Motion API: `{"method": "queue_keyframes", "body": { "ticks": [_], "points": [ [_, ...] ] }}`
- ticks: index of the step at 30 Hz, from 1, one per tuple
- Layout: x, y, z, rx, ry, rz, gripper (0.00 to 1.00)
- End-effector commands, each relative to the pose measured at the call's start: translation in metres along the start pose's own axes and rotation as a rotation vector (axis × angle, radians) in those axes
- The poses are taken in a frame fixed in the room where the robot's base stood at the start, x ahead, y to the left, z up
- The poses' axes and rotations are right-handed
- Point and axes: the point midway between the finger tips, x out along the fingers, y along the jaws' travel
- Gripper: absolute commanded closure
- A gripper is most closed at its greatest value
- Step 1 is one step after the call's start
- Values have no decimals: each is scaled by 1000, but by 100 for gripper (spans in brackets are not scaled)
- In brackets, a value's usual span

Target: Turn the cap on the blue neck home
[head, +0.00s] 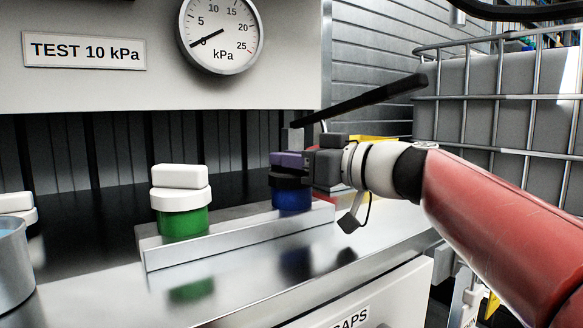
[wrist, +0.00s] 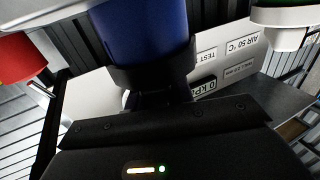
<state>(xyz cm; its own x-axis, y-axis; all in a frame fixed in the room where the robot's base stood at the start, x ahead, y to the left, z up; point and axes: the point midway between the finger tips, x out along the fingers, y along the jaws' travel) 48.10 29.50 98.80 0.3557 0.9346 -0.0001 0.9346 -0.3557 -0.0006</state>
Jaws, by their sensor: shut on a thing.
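The blue neck (head: 292,198) stands upright at the right end of a pale metal rail. A dark purple cap (head: 287,160) sits on top of it, with a dark band between them. My gripper (head: 300,168) comes in from the right and is shut on the cap. In the wrist view, the blue neck (wrist: 145,30) rises at the top, with a dark band next to my gripper (wrist: 150,95). The cap's gripped sides are mostly hidden, and I cannot tell how far the cap is turned.
A green neck (head: 183,222) with a white cap (head: 180,185) stands left on the rail (head: 220,240). A long black bar (head: 375,97) slants above my gripper. A kPa gauge (head: 220,35) reads near 0. A metal can (head: 12,262) is far left; a caged tank (head: 500,95) is right.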

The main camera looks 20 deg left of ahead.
Motion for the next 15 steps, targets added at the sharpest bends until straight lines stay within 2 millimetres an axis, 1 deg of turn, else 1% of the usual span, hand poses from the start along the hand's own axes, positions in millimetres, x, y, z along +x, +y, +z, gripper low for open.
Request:
{"method": "queue_keyframes", "body": {
  "ticks": [1, 8, 11, 15],
  "points": [
    [0, -1, 2, -2, -1, 21, 100],
    [0, -2, 2, -2, 0, 136, 100],
    [0, -2, 2, -4, 1, 206, 100],
    [0, -2, -2, -2, -3, 343, 100]
  ]
}}
